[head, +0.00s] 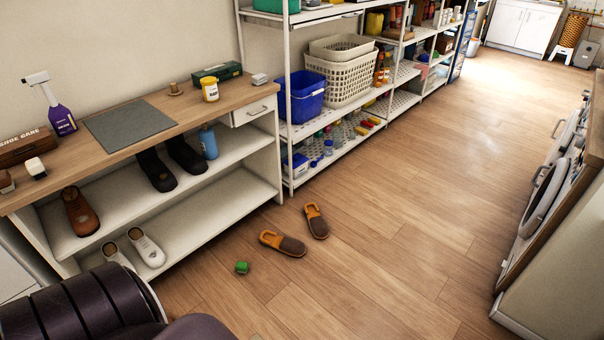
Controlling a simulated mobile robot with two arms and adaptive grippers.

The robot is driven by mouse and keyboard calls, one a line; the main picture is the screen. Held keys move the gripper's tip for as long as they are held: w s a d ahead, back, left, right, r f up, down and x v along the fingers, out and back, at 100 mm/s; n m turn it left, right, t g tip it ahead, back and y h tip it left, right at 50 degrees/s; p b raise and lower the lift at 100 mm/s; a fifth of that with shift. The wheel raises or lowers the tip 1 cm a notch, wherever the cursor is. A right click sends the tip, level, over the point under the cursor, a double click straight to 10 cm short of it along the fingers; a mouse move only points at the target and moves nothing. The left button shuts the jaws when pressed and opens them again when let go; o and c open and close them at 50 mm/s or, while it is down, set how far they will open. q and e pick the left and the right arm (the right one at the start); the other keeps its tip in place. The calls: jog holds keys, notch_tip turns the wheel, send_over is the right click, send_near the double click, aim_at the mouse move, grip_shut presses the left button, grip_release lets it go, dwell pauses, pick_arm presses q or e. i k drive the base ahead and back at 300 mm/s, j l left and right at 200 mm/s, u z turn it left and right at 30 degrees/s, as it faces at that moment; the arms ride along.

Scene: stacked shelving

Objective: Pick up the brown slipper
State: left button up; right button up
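Two brown slippers with orange parts lie on the wood floor in front of the bench. The nearer slipper (290,245) points to the lower right. The other slipper (317,223) lies just behind it to the right, apart from it. A brown shoe or slipper (80,212) also stands on the bench's upper shelf at the left. I cannot tell its exact type. Neither of my grippers is in view.
A small green object (242,267) lies on the floor left of the slippers. The workbench (228,97) holds dark boots (156,170) and white shoes (147,248) on its shelves. White shelving (290,135) stands behind. Open floor (420,220) extends right toward front-loading machines (546,195).

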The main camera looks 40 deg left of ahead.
aim_at(289, 247)
jog(key=i+u, duration=0.45)
jog(key=i+l+u, duration=0.1)
jog(key=i+u, duration=0.2)
jog(key=u, duration=0.15)
jog(key=i+l+u, duration=0.2)
jog(key=i+u, duration=0.25)
jog(key=i+l+u, duration=0.2)
jog(key=l+u, duration=0.25)
jog(key=j, duration=0.1)
